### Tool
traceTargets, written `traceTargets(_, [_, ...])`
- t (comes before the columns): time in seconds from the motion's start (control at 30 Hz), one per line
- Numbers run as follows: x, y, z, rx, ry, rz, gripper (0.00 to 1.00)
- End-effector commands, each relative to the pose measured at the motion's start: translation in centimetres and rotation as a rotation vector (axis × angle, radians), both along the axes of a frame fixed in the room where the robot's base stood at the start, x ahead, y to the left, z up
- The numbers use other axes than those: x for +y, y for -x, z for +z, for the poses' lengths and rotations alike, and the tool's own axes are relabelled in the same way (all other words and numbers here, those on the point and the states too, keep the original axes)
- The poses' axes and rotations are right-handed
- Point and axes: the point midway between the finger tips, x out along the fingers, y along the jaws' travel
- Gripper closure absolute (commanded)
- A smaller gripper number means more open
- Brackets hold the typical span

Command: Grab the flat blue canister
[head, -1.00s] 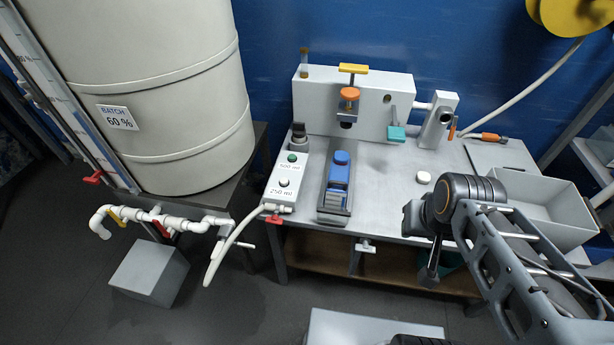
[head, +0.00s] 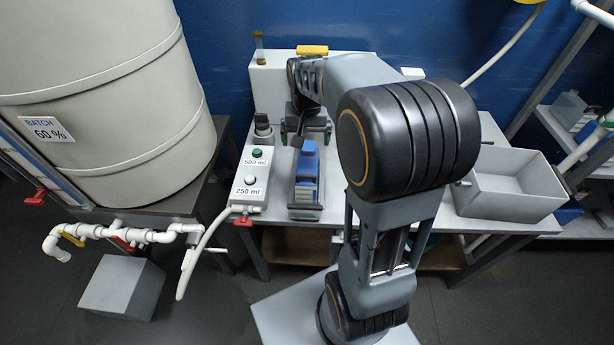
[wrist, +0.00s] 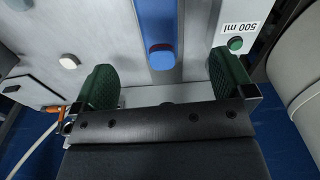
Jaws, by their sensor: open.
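The flat blue canister (head: 307,165) lies on a grey holder on the table, with its rounded cap end toward the wall. In the wrist view its blue body (wrist: 158,18) runs to the top edge, and its cap (wrist: 161,57) points toward my gripper. My gripper (head: 305,138) hangs over the table near the cap end. In the wrist view my gripper (wrist: 163,82) is open and empty, with green pads spread wide on either side of the cap's line. I cannot tell its exact height above the canister.
A control box (head: 250,180) with 500 ml and 250 ml buttons stands close to the left of the canister. A grey block (head: 268,85) stands behind. An open grey bin (head: 510,185) is at the right. A white round piece (wrist: 69,61) lies on the table. My arm hides the table's middle.

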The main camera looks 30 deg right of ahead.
Motion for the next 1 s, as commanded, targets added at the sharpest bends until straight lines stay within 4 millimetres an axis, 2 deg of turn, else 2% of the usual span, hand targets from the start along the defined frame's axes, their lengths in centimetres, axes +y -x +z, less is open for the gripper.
traceTargets(0.1, [-1.2, -1.4, -1.3, 0.031, -0.007, -0.049, 0.00])
traceTargets(0.2, [-1.8, -1.9, -2.7, 0.045, -0.010, -0.070, 0.00])
traceTargets(0.5, [-2.0, -2.0, -7.9, 0.048, -0.011, -0.078, 0.00])
traceTargets(0.63, [-2.0, -2.0, -9.4, 0.047, -0.010, -0.079, 0.00])
traceTargets(0.87, [-2.0, -2.0, -10.6, 0.047, -0.010, -0.078, 0.00])
traceTargets(1.0, [-1.9, -2.1, -12.4, 0.048, -0.011, -0.078, 0.00])
